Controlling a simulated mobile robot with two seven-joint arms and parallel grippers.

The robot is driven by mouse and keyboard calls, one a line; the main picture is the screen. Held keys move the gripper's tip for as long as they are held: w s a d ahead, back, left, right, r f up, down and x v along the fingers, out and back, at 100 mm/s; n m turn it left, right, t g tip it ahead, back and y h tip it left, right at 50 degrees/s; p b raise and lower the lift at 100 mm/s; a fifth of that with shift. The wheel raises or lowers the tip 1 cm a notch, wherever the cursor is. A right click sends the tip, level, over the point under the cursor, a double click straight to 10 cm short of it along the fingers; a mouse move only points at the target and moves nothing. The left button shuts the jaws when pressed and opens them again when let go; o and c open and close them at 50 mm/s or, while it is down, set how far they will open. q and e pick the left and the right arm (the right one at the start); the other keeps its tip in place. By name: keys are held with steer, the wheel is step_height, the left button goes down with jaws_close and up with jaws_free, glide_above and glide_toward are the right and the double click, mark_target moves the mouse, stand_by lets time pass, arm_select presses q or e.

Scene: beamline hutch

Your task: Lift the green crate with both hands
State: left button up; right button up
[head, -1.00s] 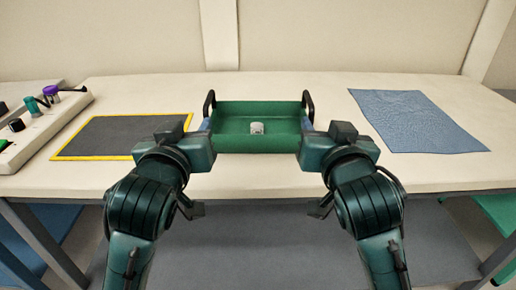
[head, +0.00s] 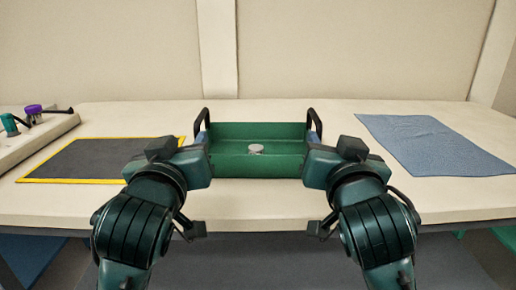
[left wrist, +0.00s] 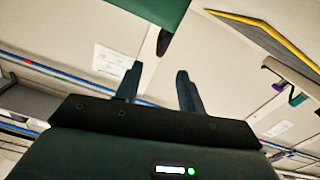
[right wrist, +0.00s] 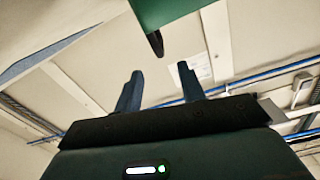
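The green crate (head: 258,165) sits on the table in the middle of the head view, with a dark upright handle at each end. A small pale, round-topped item (head: 256,149) is inside it. My left gripper (head: 202,138) is at the left handle (head: 202,121), and my right gripper (head: 313,139) is at the right handle (head: 316,121). In the left wrist view the fingers are apart, with a dark handle (left wrist: 164,42) just past their tips. The right wrist view shows the same, with the other handle (right wrist: 156,43) past the spread fingers. Contact cannot be made out.
A dark mat with a yellow border (head: 90,160) lies left of the crate. A blue cloth (head: 435,145) lies to the right. A pale rack (head: 40,131) with small items stands at the far left. The table (head: 258,207) is bare in front of the crate.

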mark_target(198, 123)
arm_select(q)
steer(key=w, duration=1.2)
steer(key=shift+d, duration=0.1)
arm_select(e)
steer(key=w, duration=1.2)
steer(key=shift+d, duration=0.1)
arm_select(q)
jaws_close()
arm_select(e)
jaws_close()
